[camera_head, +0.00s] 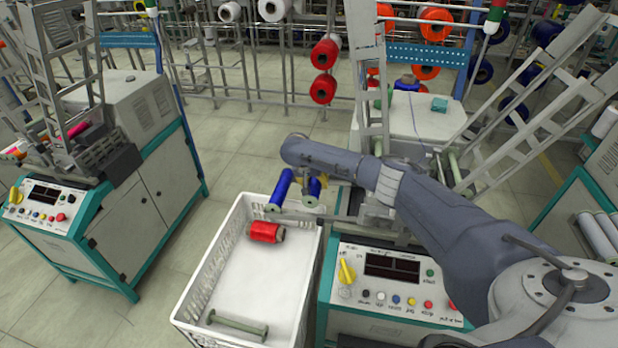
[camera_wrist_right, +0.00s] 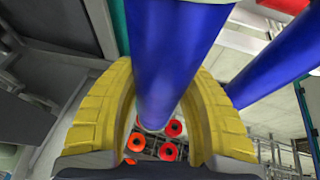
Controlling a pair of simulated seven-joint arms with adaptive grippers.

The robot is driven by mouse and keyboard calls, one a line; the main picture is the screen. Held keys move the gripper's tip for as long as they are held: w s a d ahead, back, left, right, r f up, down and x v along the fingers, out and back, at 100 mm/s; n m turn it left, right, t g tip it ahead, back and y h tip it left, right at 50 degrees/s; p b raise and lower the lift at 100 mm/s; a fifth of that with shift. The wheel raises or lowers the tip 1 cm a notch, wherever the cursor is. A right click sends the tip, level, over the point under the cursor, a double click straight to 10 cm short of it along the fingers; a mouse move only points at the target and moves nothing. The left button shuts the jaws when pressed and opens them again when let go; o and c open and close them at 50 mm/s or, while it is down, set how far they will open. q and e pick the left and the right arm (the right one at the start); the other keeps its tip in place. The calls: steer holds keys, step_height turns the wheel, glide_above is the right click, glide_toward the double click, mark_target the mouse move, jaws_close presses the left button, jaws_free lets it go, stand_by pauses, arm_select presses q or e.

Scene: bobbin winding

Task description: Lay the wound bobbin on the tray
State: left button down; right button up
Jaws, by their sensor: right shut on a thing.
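The white tray (camera_head: 207,268) is a deep crate below my right arm. Two blue wound bobbins show at its upper right in the head view, a left one (camera_head: 281,190) and a right one (camera_head: 315,188) partly covered. My right gripper (camera_head: 318,178) is mostly hidden by its wrist. In the right wrist view its yellow fingers are shut around a blue bobbin (camera_wrist_right: 170,50), with the second blue bobbin (camera_wrist_right: 275,65) beside it. The held one appears to be the right one in the head view. My left gripper is out of view.
A red bobbin (camera_head: 265,232) and a bare green bobbin (camera_head: 238,325) lie in the tray, with clear floor between them. The winder's control panel (camera_head: 395,285) stands right of the tray. Another winder (camera_head: 75,200) stands at left across open floor.

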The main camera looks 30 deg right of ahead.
steer(key=shift+f, duration=2.3)
steer(key=o, duration=1.4)
steer(key=shift+o, duration=0.2)
steer(key=v, duration=1.2)
